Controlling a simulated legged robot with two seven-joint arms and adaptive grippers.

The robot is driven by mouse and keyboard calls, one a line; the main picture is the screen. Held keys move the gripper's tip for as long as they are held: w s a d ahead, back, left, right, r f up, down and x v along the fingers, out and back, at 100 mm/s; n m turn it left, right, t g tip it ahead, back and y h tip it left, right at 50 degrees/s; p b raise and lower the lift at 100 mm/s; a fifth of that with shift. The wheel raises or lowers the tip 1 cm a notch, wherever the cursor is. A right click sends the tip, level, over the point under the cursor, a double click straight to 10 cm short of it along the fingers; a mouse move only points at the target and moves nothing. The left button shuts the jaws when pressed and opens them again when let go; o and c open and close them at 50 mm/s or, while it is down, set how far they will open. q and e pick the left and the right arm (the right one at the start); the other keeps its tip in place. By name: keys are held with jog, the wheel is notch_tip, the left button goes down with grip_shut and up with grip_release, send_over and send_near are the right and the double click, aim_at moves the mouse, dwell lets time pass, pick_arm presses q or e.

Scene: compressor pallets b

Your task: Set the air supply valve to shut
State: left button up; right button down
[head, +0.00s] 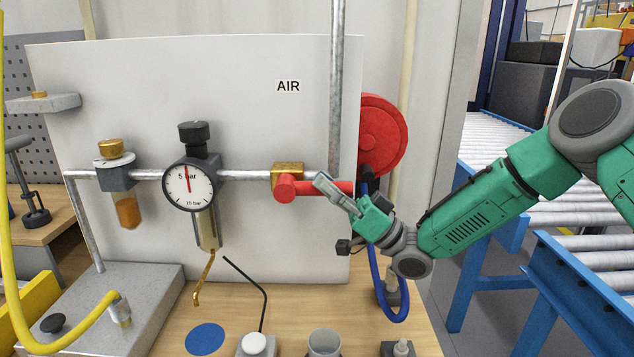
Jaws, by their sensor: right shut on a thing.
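The air supply valve has a brass body (288,171) on the horizontal pipe, in front of the white panel and below the AIR label. Its red lever handle (305,188) points right from a round red hub, about parallel to the pipe. My right gripper (325,185), on a green arm from the right, is shut on the handle near its outer part. The fingers hide part of the handle, and its red end shows past them. My left gripper is not in view.
A pressure gauge (188,186) and a lubricator bowl (128,208) hang on the pipe to the left. A red hose reel (383,137) with a blue hose (378,290) is close behind my right gripper. Small fixtures stand on the wooden bench (290,310) below.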

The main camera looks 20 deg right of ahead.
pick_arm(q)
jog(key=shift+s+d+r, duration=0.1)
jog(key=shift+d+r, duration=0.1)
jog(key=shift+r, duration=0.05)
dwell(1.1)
